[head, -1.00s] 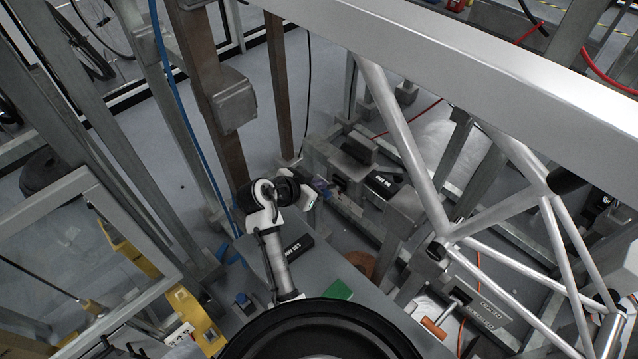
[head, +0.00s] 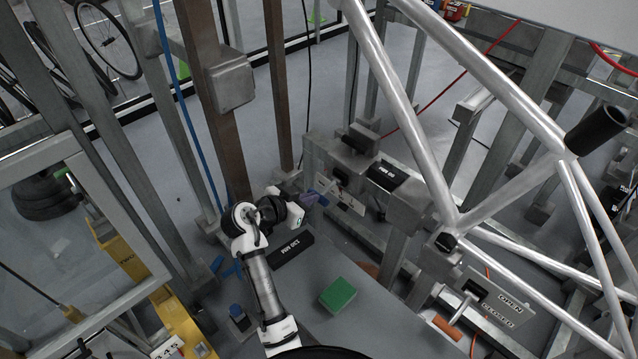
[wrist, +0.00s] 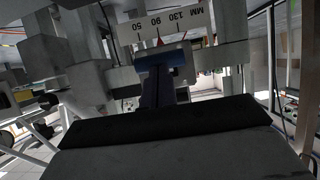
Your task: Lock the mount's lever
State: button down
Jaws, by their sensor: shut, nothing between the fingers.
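The lever (head: 460,307), a metal bar with an orange grip, stands at the lower right in the head view. It is beside a grey plate (head: 495,297) marked OPEN and CLOSED; I cannot tell its exact setting. My gripper (head: 313,195) is well to the left of and above the lever in the picture, by the steel frame, apart from the lever. In the wrist view my gripper (wrist: 162,62) shows as narrow dark fingers with bluish ends, shut and empty. The lever cannot be made out in the wrist view.
A scale marked MM (wrist: 160,27) with a red pointer is just beyond the fingers. A green block (head: 338,295) and a dark labelled block (head: 291,249) lie on the grey table (head: 365,325). Silver tubes (head: 480,75) cross above the lever's side. A brown post (head: 215,130) stands near my arm.

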notch_tip(320, 180, down, 2)
jog(key=shift+f+b, duration=0.1)
jog(key=shift+b, duration=0.5)
jog(key=shift+r, duration=0.25)
jog(key=shift+r+p, duration=0.7)
jog(key=shift+r, duration=0.1)
